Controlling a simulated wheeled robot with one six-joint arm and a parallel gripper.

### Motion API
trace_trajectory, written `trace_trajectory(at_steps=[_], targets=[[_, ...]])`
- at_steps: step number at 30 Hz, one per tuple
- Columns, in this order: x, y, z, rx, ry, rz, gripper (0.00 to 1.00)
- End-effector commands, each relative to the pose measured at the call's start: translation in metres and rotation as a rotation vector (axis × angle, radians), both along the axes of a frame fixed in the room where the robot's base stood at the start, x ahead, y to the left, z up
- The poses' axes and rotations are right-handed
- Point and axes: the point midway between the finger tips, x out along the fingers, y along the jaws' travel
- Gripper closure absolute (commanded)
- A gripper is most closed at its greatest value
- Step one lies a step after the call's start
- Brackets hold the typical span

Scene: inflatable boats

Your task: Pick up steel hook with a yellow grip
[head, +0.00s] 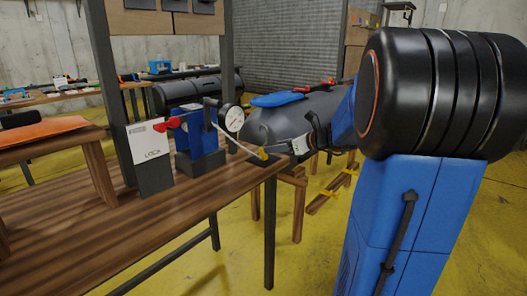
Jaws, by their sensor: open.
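What looks like the steel hook (236,142) is a thin pale rod beside the blue block on the workbench, slanting down to the right. Its small yellow grip (263,154) is at the bench's right corner, above a dark patch. My gripper (282,148) appears small at the end of my arm, just right of the yellow grip. It is open and seems apart from the grip. Its fingertips are too small to make out clearly, and I cannot tell how the hook's far end rests.
A dark upright post stands on the left. A grey inflatable tube (290,115) lies behind. Yellow floor is open in front.

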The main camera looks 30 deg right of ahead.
Motion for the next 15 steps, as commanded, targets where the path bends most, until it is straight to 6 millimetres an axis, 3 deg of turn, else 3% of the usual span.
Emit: trace_trajectory(at_steps=[7, 15], targets=[[0.036, 0.014, -0.016, 0.000, 0.001, 0.003, 0.58], [0.051, 0.019, -0.023, -0.001, 0.001, 0.001, 0.58]])
